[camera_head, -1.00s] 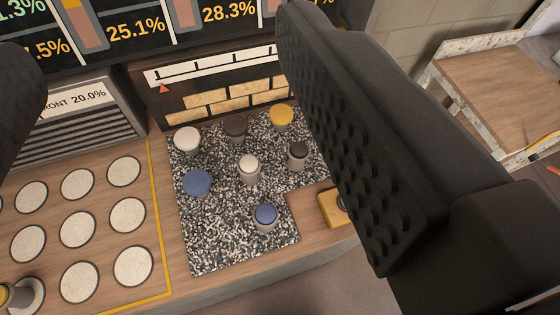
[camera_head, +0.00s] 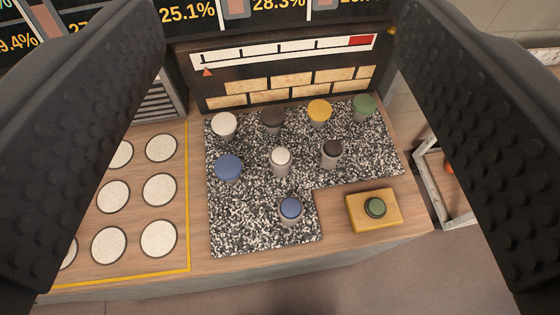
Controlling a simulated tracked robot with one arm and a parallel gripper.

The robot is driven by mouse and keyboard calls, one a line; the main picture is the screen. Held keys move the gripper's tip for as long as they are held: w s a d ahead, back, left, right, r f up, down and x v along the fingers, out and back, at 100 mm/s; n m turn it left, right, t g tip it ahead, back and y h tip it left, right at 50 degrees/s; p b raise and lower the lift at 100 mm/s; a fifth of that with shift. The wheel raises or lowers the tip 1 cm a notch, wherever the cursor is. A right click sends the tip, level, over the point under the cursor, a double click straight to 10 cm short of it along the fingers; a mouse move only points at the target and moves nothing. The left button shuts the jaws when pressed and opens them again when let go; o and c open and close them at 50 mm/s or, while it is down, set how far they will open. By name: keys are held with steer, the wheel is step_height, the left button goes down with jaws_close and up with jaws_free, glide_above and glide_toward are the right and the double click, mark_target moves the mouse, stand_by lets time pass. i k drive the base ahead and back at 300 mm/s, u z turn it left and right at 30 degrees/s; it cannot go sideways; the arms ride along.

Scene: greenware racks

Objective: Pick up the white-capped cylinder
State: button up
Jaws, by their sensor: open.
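A slim grey cylinder with a white cap (camera_head: 281,160) stands upright in the middle of a speckled black-and-white mat (camera_head: 235,225). A wider white-topped piece (camera_head: 224,124) stands at the mat's back left. My gripper (camera_head: 280,60) is open and empty, one dark studded finger on each side of the picture. The slim cylinder shows between the fingers, apart from both. Nothing hides its cap.
Nearby on the mat are a dark-capped cylinder (camera_head: 332,152), blue-capped pieces (camera_head: 228,167) (camera_head: 291,208), and brown (camera_head: 273,120), yellow (camera_head: 319,111) and green (camera_head: 364,107) tops. A yellow block with a green button (camera_head: 374,209) sits right. White discs (camera_head: 158,239) lie left.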

mark_target(281, 159)
steer(key=z, duration=2.7)
steer(key=k, duration=1.95)
steer(key=u, duration=0.8)
steer(key=i, duration=1)
steer(key=z, duration=0.05)
